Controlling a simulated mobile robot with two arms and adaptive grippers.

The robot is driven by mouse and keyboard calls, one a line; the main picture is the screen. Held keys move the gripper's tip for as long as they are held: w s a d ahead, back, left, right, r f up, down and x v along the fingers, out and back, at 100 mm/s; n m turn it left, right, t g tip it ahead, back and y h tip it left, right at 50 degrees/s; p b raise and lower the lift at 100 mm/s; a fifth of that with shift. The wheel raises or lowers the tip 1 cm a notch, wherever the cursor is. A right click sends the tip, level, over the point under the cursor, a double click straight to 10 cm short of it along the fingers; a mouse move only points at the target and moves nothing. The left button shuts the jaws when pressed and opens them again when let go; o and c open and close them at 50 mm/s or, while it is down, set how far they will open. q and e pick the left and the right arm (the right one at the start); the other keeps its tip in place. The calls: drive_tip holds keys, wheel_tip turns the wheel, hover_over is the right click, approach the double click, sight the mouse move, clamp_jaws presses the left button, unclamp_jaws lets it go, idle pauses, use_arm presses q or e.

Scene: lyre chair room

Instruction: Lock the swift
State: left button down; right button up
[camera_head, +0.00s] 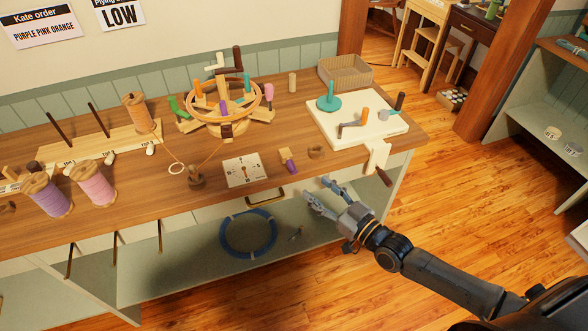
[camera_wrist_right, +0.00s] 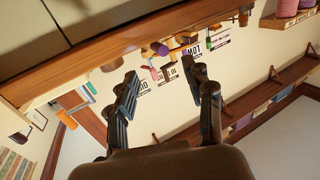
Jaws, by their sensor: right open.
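The swift (camera_head: 226,122), a round wooden frame with coloured pegs, stands on the workbench (camera_head: 110,205) toward the back. A dark brown handle (camera_head: 237,57) rises at its top. A thread runs from the orange spool (camera_head: 141,113) toward the small brown piece with a ring at the bench front. Which part locks the swift I cannot tell. My right gripper (camera_head: 318,194) is open and empty in front of the bench edge, to the right of and well short of the swift. Its spread fingers also show in the right wrist view (camera_wrist_right: 160,80). My left gripper is out of view.
A white board (camera_head: 385,127) with a teal disc and crank stands at the bench's right end, near a basket (camera_head: 345,73). A dial card (camera_head: 244,170) and a purple-tipped piece (camera_head: 288,161) lie near the front edge. Purple and pink spools stand left.

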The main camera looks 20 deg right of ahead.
sight(296, 171)
drive_tip(key=x, duration=0.9)
drive_tip(key=shift+w, duration=0.2)
clamp_jaws()
